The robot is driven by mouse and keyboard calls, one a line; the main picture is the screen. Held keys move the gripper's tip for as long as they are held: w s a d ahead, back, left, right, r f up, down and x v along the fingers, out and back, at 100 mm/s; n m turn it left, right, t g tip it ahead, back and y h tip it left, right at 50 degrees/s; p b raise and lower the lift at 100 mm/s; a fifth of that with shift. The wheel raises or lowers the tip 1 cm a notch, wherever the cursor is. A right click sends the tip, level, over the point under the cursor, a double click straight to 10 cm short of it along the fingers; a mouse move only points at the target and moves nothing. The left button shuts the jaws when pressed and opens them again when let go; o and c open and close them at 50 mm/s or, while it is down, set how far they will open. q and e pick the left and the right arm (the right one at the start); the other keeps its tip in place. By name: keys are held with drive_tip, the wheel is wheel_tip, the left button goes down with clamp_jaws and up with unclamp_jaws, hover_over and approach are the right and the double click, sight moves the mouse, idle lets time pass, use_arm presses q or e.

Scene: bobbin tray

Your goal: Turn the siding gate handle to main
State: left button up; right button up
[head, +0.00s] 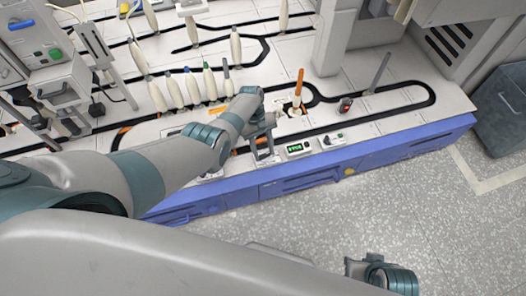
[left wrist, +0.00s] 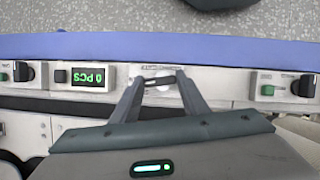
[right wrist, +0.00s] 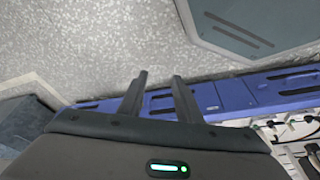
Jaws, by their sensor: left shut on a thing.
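The siding gate handle (left wrist: 160,81) is a small dark bar on the pale front panel, under a small label whose text I cannot read surely. My left gripper (left wrist: 161,84) is shut on it, one finger at each end of the bar. In the head view my left gripper (head: 266,157) is at the front edge of the bench and mostly hides the handle. Which way the handle points is hard to tell. My right gripper (right wrist: 160,76) is open and empty over the floor, away from the bench; it shows in part in the head view.
A green counter display (left wrist: 92,76) and black knobs (left wrist: 21,72) (left wrist: 303,82) sit beside the handle on the panel. Black track (head: 432,92), several pale bobbins (head: 236,47) and an orange-topped peg (head: 298,86) stand behind. A dark bin (head: 503,108) stands right. Floor in front is clear.

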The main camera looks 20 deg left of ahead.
sight(265, 154)
use_arm(q)
drive_tip(key=shift+m+y+b, duration=0.3)
drive_tip(key=shift+m+y, duration=0.1)
drive_tip(key=shift+m, duration=0.7)
use_arm(e)
drive_tip(key=shift+w+a+t, duration=0.3)
drive_tip(key=shift+w+a, duration=0.2)
drive_tip(key=shift+w, duration=0.1)
use_arm(q)
drive_tip(key=o, duration=1.1)
drive_tip(key=shift+c, duration=0.2)
drive_tip(key=shift+r, duration=0.15)
use_arm(e)
drive_tip(key=shift+s, duration=0.1)
use_arm(q)
drive_tip(key=shift+w+r, duration=0.15)
drive_tip(key=shift+r, duration=0.05)
drive_tip(key=p+v, duration=0.1)
drive_tip(key=v, duration=0.2)
drive_tip(key=shift+p, duration=0.35)
drive_tip(key=p+v, duration=0.3)
drive_tip(key=v, duration=1)
drive_tip(key=shift+w+a+r, duration=0.15)
drive_tip(key=shift+w+r, duration=0.05)
drive_tip(key=shift+w, duration=0.25)
use_arm(e)
wheel_tip(265, 154, down, 10)
drive_tip(key=d+g, duration=0.1)
drive_tip(key=d, duration=0.1)
